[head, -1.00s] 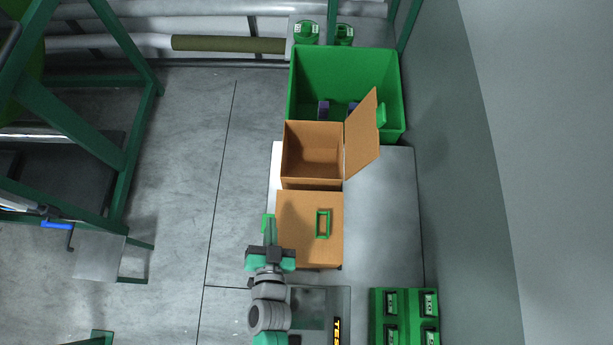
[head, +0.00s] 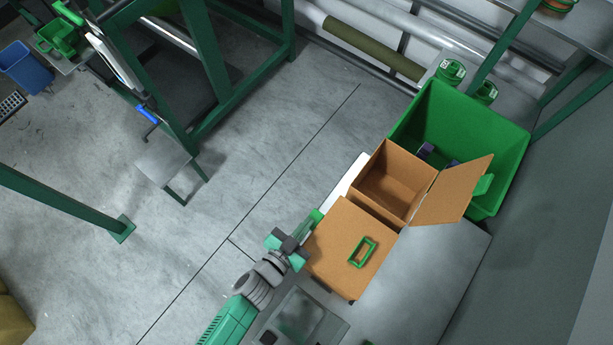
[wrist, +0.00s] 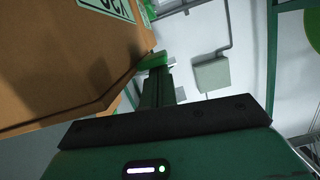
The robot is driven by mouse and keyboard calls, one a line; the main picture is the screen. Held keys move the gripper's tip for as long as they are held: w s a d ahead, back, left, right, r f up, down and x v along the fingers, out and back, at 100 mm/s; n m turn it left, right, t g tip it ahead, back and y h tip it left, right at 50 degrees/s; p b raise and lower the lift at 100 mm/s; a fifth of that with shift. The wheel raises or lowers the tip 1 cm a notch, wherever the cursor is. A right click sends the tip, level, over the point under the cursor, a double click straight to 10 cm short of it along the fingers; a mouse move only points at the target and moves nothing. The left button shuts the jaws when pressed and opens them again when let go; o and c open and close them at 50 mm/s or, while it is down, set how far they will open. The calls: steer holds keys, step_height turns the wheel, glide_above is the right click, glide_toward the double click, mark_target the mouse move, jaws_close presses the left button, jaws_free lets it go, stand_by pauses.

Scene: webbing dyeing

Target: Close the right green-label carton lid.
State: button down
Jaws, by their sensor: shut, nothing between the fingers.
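Two brown cartons stand in a row in the head view. The near carton (head: 335,272) has its lid flat and shut, with a green rectangular frame (head: 351,258) on top. The far carton (head: 385,181) is open and looks empty; its lid (head: 453,190) stands raised to the right, with a green piece (head: 483,184) on its outer side. My gripper (head: 316,217) is shut and empty beside the left edge of the near carton. In the wrist view, the fingers (wrist: 153,62) are close to a carton wall (wrist: 60,55) with a green-edged label (wrist: 110,8); contact is unclear.
A large green bin (head: 505,140) with small dark items stands behind the far carton. The grey table top (head: 440,270) is clear to the right of the cartons. A green machine frame (head: 205,60) stands at the upper left, with open floor (head: 250,150) between.

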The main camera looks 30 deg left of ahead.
steer(key=shift+f, duration=0.15)
steer(key=s+r+p, duration=0.2)
steer(key=s+r, duration=0.4)
steer(key=s, duration=0.3)
steer(key=shift+s+a+r, duration=0.3)
steer(key=shift+s+r, duration=0.05)
